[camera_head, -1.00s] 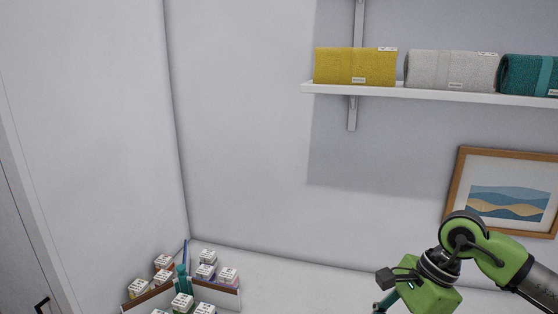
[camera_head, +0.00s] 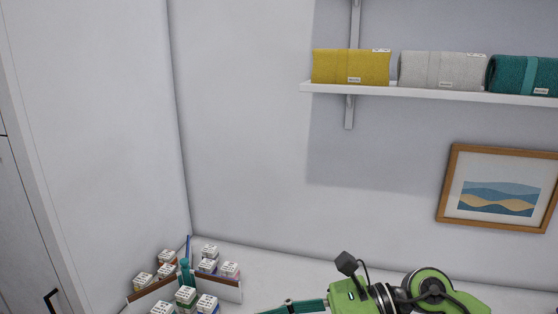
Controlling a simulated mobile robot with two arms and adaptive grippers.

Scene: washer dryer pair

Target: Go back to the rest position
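My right gripper (camera_head: 292,306) shows at the bottom edge of the head view, its green body to the right and teal fingers pointing left. The fingers are seen side-on and partly cut off by the frame edge, so I cannot tell whether they are open or shut. I see nothing held in the visible part.
Several small labelled boxes (camera_head: 186,297) stand in a divided organizer (camera_head: 220,285) in the lower left corner, around a teal upright object (camera_head: 185,268). A wall shelf (camera_head: 430,94) holds a yellow towel (camera_head: 350,67), a grey towel (camera_head: 441,71) and a teal towel (camera_head: 523,76). A framed picture (camera_head: 497,187) hangs below.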

